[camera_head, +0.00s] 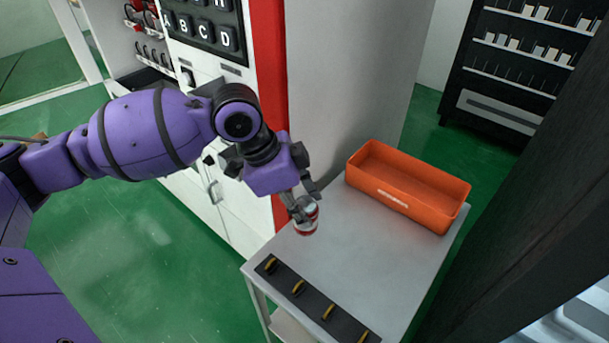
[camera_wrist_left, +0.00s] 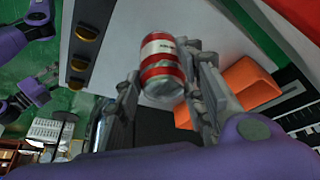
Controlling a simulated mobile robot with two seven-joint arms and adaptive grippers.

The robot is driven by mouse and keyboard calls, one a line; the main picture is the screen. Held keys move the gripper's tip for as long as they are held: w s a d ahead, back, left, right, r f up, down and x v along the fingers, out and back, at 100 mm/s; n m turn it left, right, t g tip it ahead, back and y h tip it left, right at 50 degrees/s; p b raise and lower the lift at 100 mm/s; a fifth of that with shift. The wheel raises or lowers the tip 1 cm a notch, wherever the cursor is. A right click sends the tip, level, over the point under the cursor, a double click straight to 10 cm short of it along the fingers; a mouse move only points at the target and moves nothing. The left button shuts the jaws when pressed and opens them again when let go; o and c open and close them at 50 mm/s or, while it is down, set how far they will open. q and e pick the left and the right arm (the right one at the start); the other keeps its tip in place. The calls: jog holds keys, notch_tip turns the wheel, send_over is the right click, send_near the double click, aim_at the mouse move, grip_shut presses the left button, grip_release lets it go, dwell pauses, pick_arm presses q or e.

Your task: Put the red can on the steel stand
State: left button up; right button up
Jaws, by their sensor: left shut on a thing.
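The red can (camera_head: 306,227), with a white band, is between the fingers of my left gripper (camera_head: 302,207). In the left wrist view the can (camera_wrist_left: 162,66) lies between the two grey fingers of the left gripper (camera_wrist_left: 165,88), which is shut on it. In the head view the can appears over the left part of the light grey steel stand (camera_head: 365,257). Whether its base touches the top I cannot tell. The fingers hide part of the can. A purple part of mine, perhaps my right gripper (camera_wrist_left: 30,95), shows small at the left of the wrist view.
An orange bin (camera_head: 415,195) stands at the stand's back edge. A dark strip with several yellow-brown knobs (camera_head: 312,300) runs along its front edge. The vending machine's red-edged side (camera_head: 268,80) rises behind the arm. The middle of the stand is clear. A dark panel (camera_head: 530,200) stands at right.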

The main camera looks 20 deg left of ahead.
aim_at(314, 224)
pick_arm(q)
jog(key=shift+w+d+f, duration=0.25)
jog(key=shift+d+f, duration=0.9)
jog(key=shift+f, duration=0.05)
jog(key=shift+d+f, duration=0.15)
jog(key=shift+f, duration=1.6)
jog(key=o, duration=1.3)
jog(key=v, duration=1.2)
jog(key=shift+s+p, duration=0.1)
jog(key=shift+p, duration=0.25)
jog(key=shift+f, duration=0.1)
